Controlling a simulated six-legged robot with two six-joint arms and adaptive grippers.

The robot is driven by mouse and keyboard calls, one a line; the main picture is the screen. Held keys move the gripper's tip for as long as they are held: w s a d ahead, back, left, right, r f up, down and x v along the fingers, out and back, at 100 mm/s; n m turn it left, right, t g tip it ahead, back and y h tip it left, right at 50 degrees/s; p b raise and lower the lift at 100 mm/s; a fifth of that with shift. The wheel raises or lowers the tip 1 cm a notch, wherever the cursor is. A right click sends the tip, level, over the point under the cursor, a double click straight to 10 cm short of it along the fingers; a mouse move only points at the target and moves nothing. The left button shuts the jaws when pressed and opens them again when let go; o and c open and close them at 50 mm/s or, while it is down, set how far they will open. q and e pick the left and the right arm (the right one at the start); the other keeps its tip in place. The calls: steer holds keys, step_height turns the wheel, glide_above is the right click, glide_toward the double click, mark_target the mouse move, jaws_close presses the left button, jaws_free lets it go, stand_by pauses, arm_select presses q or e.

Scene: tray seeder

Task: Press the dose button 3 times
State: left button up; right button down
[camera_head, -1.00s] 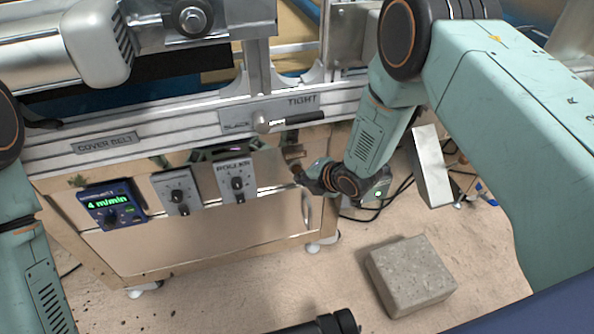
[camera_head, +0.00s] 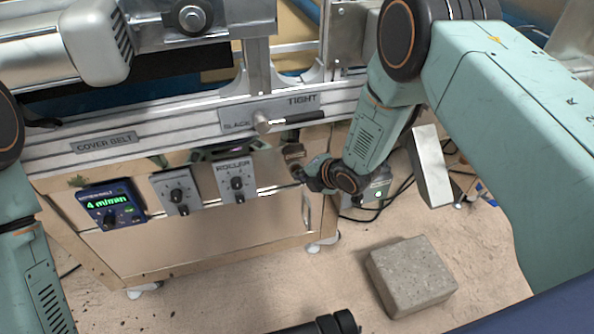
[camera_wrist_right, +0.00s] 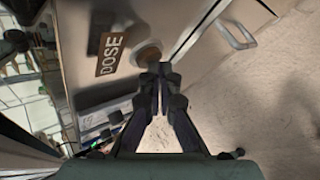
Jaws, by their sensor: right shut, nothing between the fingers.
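The dose button (camera_wrist_right: 149,54) is a round brownish knob beside the brown DOSE label (camera_wrist_right: 112,52) in the right wrist view. My right gripper (camera_wrist_right: 160,70) is shut and empty, with its fingertips at the near edge of the button. I cannot tell whether they touch it. In the head view, my right gripper (camera_head: 301,173) is at the right end of the machine's front, below the SLACK/TIGHT lever. The button cannot be made out there.
The speed display (camera_head: 110,205) reads 4 m/min, with two grey dial boxes (camera_head: 178,190) (camera_head: 237,182) to its right. A lever (camera_head: 290,120) sticks out above my right gripper. A concrete block (camera_head: 412,275) lies on the floor. Cables run behind my right wrist.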

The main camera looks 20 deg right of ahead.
steer(key=shift+w, duration=0.2)
stand_by(0.4)
steer(key=shift+s+p, duration=0.4)
steer(key=shift+s, duration=0.45)
steer(key=s+p, duration=0.2)
steer(key=s, duration=0.3)
steer(key=shift+d+p, duration=0.1)
steer(key=shift+p, duration=0.25)
stand_by(0.6)
